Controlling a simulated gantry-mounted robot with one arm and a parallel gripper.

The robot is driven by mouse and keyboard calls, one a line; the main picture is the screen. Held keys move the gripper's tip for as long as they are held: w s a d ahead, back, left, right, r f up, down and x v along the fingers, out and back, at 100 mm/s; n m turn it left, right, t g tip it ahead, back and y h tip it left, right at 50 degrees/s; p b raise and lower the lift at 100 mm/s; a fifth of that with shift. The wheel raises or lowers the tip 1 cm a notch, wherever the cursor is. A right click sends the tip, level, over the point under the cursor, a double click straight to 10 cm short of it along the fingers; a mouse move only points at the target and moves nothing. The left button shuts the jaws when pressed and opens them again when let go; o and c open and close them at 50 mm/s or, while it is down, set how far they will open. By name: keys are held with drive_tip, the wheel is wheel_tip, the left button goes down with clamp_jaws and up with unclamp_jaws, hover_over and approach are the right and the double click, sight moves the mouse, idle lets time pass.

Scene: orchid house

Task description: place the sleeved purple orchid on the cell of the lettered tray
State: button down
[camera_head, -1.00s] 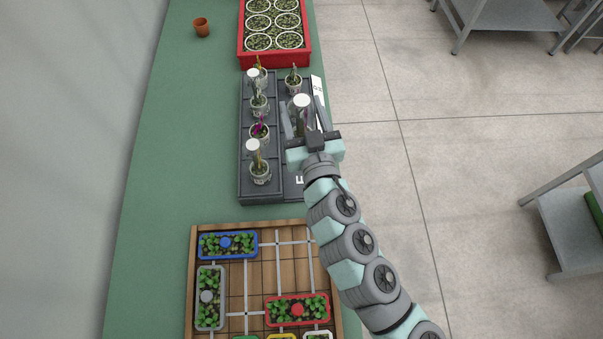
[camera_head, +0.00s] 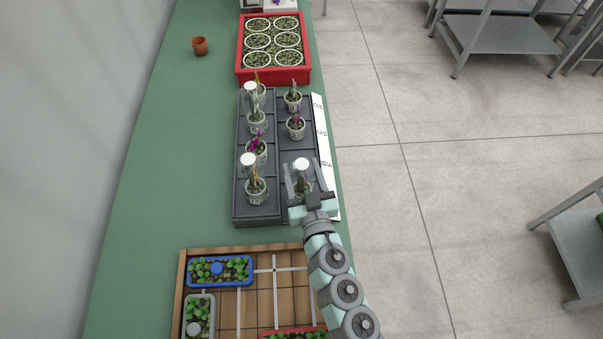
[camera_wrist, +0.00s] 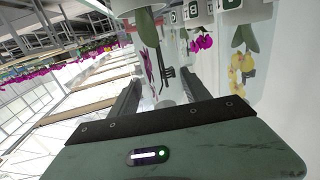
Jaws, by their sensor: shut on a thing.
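The lettered tray (camera_head: 241,218) is dark, with two columns of cells and a white letter strip (camera_head: 324,150) along its right edge. My gripper (camera_head: 303,168) is over its near right part, shut on a sleeved orchid (camera_head: 302,187) with a round white top. In the wrist view, the clear sleeve with purple petals (camera_wrist: 148,66) is between my fingers (camera_wrist: 160,95). I cannot tell whether its pot touches the cell floor, since my gripper hides part of it.
Potted orchids stand in the left column, the near one (camera_head: 256,193) close to my gripper. Two more (camera_head: 296,127) stand at the far right. A red crate (camera_head: 272,77) is behind, a wooden grid board (camera_head: 258,300) in front.

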drive_tip(key=shift+f, duration=0.2)
drive_tip(key=shift+f, duration=0.2)
drive_tip(key=c, duration=0.5)
unclamp_jaws()
drive_tip(key=shift+r, duration=0.25)
drive_tip(key=shift+s+d, duration=0.1)
drive_tip(key=shift+s, duration=0.15)
drive_tip(key=p+v, duration=0.2)
drive_tip(key=v, duration=0.9)
drive_tip(key=shift+s, duration=0.2)
